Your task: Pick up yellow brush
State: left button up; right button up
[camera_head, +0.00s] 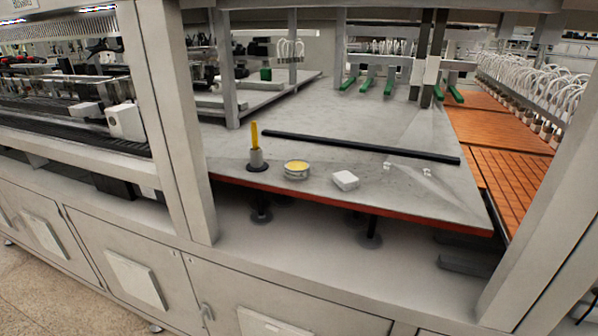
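The yellow brush (254,136) stands upright in a small grey holder (257,158) with a dark round base, near the front left edge of the grey table (330,125). Its lower end is hidden inside the holder. Neither of my grippers shows in the head view.
A round tin with yellow contents (297,170) and a small white block (345,180) sit right of the holder. A long black bar (360,147) lies behind them. A frame post (178,120) rises left of the table, and a slanted post (545,240) stands at right.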

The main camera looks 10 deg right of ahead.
aim_at(253, 126)
jog(key=u, duration=1.75)
jog(key=k, duration=1.2)
jog(key=z, duration=2.2)
jog(key=i, duration=0.5)
jog(key=u, duration=0.05)
